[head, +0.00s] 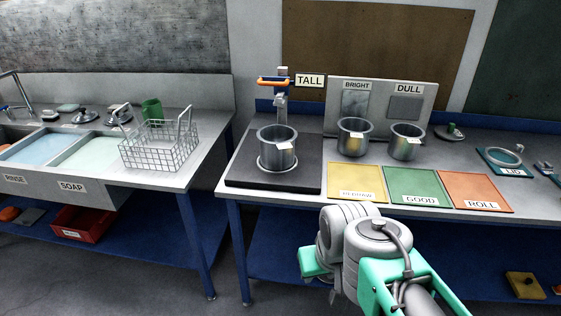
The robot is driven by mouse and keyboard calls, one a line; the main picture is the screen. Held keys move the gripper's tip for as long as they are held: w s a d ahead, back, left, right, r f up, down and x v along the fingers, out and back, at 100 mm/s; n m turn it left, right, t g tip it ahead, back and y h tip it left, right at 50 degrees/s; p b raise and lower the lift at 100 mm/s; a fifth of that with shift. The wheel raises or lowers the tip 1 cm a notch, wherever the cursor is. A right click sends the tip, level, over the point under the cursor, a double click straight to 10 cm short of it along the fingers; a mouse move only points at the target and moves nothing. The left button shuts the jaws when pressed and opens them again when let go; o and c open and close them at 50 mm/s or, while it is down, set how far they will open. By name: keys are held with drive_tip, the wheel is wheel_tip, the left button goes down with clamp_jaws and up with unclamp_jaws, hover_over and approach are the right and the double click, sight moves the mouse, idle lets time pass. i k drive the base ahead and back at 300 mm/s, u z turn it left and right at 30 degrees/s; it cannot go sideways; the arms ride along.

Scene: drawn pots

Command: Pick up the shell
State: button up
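No thing in view is labelled as the shell. An open metal pot (277,152) stands upright on a black plate (245,172) under the gauge marked TALL (282,84). Two similar metal pots stand to the right: one below the BRIGHT sample (352,136), one below the DULL sample (404,142). My arm shows at the lower right, in front of the bench edge, apart from all the pots. Its fingers cannot be made out.
Coloured mats marked GOOD (417,184) and ROLL (476,189) lie along the bench front, with a yellow mat (357,179) beside them. A LID tray (507,160) is at the right. A wire basket (160,148) stands by the sinks at the left. A gap separates the two benches.

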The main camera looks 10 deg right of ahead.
sight(278, 150)
drive_tip(key=u, duration=0.7)
drive_tip(key=i, duration=0.6)
drive_tip(key=u, duration=0.95)
drive_tip(key=i, duration=1.5)
drive_tip(key=z, duration=0.75)
